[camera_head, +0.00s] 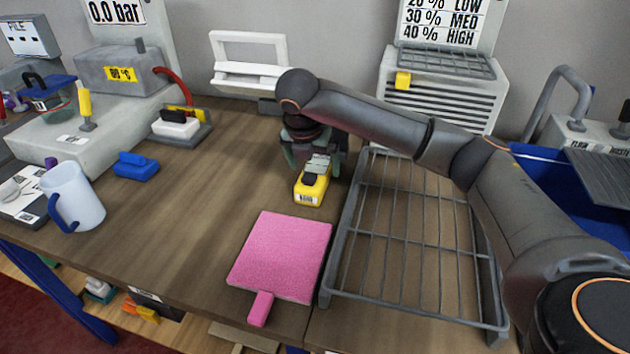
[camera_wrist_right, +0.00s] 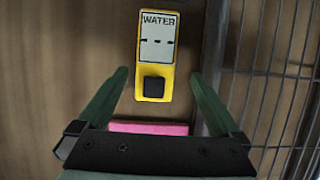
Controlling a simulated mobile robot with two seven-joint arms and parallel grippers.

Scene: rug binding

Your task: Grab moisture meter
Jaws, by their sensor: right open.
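The moisture meter (camera_head: 311,191) is a small yellow device lying on the wooden table, just behind the pink board. In the right wrist view the meter (camera_wrist_right: 156,55) shows a pale display reading "WATER" with dashes and a black square button. My right gripper (camera_head: 314,165) is above the meter, pointing down. In the right wrist view the right gripper's fingers (camera_wrist_right: 158,80) are spread, one on each side of the meter's near end, with gaps on both sides. It holds nothing. My left gripper is in neither view.
A pink board with a handle (camera_head: 281,256) lies in front of the meter. A grey wire rack (camera_head: 410,240) stands close on the right. A white jug (camera_head: 74,197) and a blue object (camera_head: 136,166) are at the left. Bare table lies left of the meter.

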